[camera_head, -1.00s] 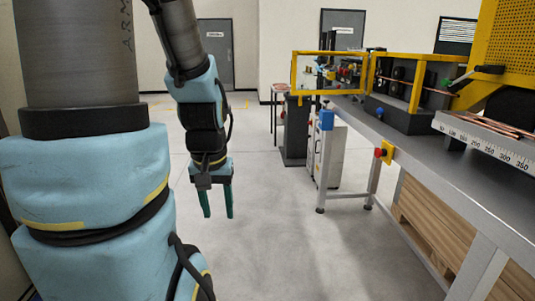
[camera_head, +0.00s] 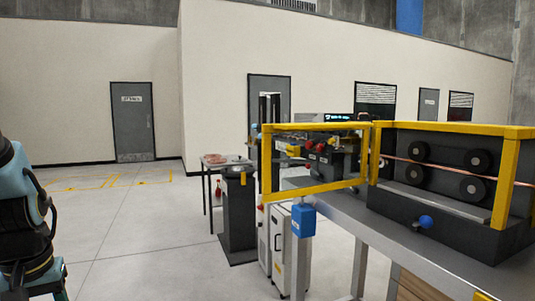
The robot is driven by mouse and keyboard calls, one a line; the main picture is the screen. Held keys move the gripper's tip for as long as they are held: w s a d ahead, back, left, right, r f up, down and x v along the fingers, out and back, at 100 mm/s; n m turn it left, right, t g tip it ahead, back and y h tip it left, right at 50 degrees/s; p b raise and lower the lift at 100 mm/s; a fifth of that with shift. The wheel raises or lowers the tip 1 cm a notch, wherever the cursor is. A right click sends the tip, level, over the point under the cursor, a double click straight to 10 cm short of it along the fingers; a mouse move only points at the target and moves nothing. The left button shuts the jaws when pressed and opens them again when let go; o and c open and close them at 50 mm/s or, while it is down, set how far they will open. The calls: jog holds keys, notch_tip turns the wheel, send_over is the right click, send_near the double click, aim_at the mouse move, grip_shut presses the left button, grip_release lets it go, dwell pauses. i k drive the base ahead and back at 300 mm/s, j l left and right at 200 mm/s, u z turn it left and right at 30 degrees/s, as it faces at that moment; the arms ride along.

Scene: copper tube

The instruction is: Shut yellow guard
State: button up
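The yellow guard (camera_head: 316,189) is a yellow rectangular frame that I can see through. It stands out to the left from the black roller unit (camera_head: 432,218), beside the unit's own yellow frame (camera_head: 505,182), and looks swung open. The front of the roller unit is uncovered, with several dark rollers (camera_head: 472,188) and a copper tube (camera_head: 440,168) between them.
A white cabinet (camera_head: 293,253), a dark pedestal (camera_head: 238,215) and a small table (camera_head: 210,170) stand behind and left. The floor (camera_head: 150,240) at the left is clear.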

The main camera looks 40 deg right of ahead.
aim_at(264, 145)
jog(key=i+z, duration=0.15)
jog(key=i, duration=0.55)
jog(key=i+z, duration=0.2)
jog(key=i, duration=0.45)
jog(key=i+j+z, duration=0.15)
jog(key=i, duration=0.55)
jog(key=i+z, duration=0.45)
jog(key=i+j+z, duration=0.2)
jog(key=i+z, duration=0.25)
jog(key=i+j+z, duration=0.45)
jog(key=i, duration=0.15)
